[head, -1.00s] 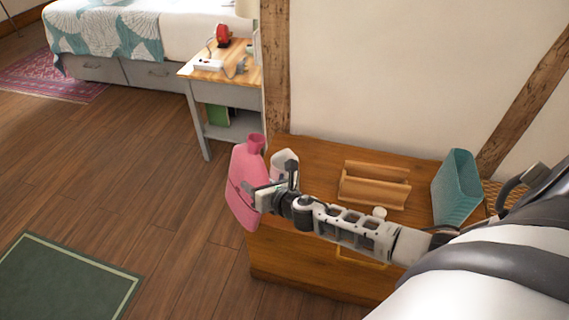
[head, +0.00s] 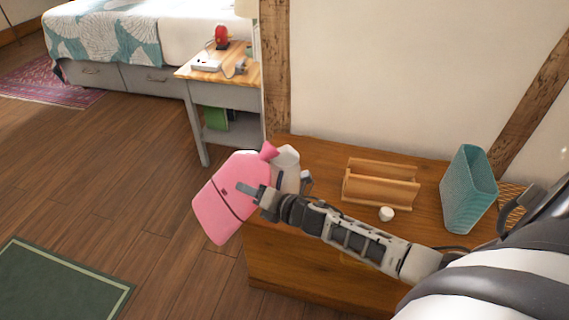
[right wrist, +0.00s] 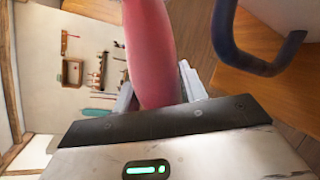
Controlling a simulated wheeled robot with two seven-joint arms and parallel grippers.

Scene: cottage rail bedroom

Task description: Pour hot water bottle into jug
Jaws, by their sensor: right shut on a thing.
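The pink hot water bottle (head: 225,200) is tilted, with its neck at the upper right beside the rim of the white jug (head: 287,160). My right gripper (head: 252,192) is shut on the bottle's body, which hangs out past the dresser's left edge. In the right wrist view the bottle (right wrist: 153,50) stands between my fingers, and a dark blue handle (right wrist: 262,68), apparently the jug's, is close on the right. I cannot tell whether the neck touches the jug, and no water shows. My left gripper is not in view.
The jug stands at the left end of the wooden dresser (head: 325,155). A wooden rack (head: 380,185), a small white object (head: 386,214) and a teal bin (head: 468,190) stand to its right. A bedside table (head: 225,95) is farther back.

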